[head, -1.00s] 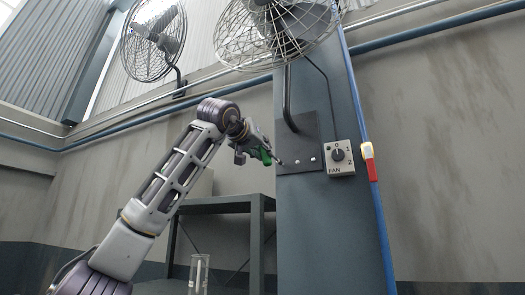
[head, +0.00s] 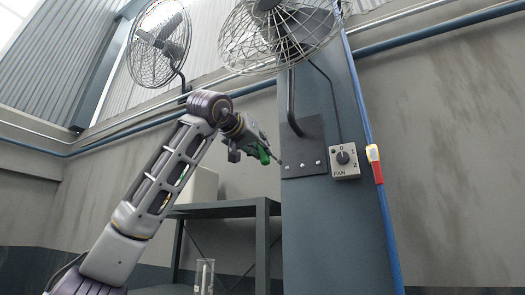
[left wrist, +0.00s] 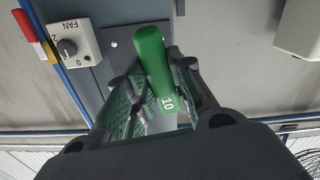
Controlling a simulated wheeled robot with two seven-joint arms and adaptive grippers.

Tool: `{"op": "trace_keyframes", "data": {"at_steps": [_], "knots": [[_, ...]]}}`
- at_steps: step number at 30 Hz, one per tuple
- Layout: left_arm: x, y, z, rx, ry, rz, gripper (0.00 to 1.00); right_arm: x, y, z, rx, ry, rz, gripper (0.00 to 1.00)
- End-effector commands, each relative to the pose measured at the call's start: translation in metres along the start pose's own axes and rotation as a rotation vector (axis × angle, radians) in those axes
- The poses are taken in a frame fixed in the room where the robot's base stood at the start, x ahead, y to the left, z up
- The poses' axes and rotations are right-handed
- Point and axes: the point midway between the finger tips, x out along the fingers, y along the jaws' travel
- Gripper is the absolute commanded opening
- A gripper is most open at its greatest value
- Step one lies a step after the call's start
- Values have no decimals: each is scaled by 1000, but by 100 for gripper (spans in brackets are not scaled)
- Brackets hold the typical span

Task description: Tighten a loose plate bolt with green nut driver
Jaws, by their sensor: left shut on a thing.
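The green nut driver (head: 262,154) is held in my left gripper (head: 256,150), with its thin shaft pointing right toward the dark plate (head: 304,138) on the blue-grey column. In the left wrist view its green handle (left wrist: 153,65), marked 10, lies between the gripper fingers (left wrist: 150,100). Several bolts show along the plate's lower edge: a left bolt (head: 287,167), a middle bolt (head: 303,164) and a right bolt (head: 318,162). The shaft tip appears just left of the left bolt, apart from it. I cannot tell which bolt is loose. My right gripper is not in view.
A caged fan (head: 279,35) hangs above the plate on a bent pipe. A fan switch box (head: 344,160) sits right of the plate, near a blue pipe (head: 384,215). A grey metal shelf (head: 225,209) stands left of the column. A second fan (head: 159,45) is behind.

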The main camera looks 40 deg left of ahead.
Motion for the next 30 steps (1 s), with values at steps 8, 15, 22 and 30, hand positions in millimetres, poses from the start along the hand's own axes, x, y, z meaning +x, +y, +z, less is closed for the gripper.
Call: {"op": "trace_keyframes", "data": {"at_steps": [8,15,22,30], "knots": [[-17,0,-1,0,2,0,0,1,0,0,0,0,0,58],[-22,0,0,0,2,0,0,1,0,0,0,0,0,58],[-21,0,0,0,1,0,0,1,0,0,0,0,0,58],[-11,0,0,0,-1,0,0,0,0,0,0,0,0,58]]}}
